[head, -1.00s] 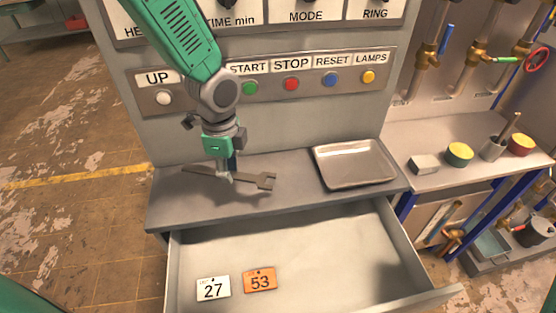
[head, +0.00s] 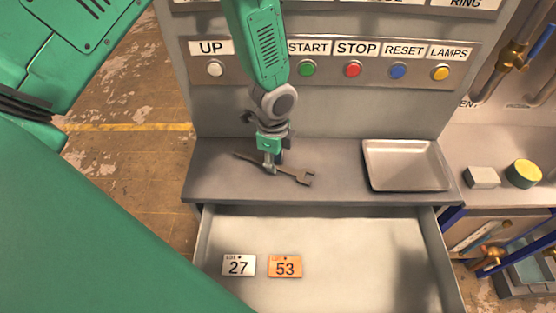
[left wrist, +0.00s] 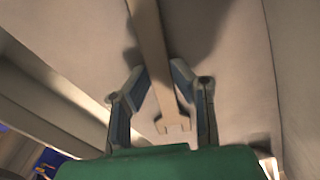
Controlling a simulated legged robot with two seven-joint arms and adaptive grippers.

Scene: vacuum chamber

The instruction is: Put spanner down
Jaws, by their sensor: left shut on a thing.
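The spanner (head: 299,176) is a dull grey-brown flat tool with an open jaw at its right end. It lies along or just above the grey shelf over the open drawer; I cannot tell whether it touches. My left gripper (head: 270,168) points down from above and is shut on the spanner's shaft. In the left wrist view the spanner (left wrist: 151,38) passes between the two fingers of the gripper (left wrist: 160,70), with one jaw end near the palm. My right gripper is not in view.
The shelf (head: 222,180) has free room around the spanner. A metal tray (head: 405,168) sits at its right. A button panel (head: 330,70) stands behind.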

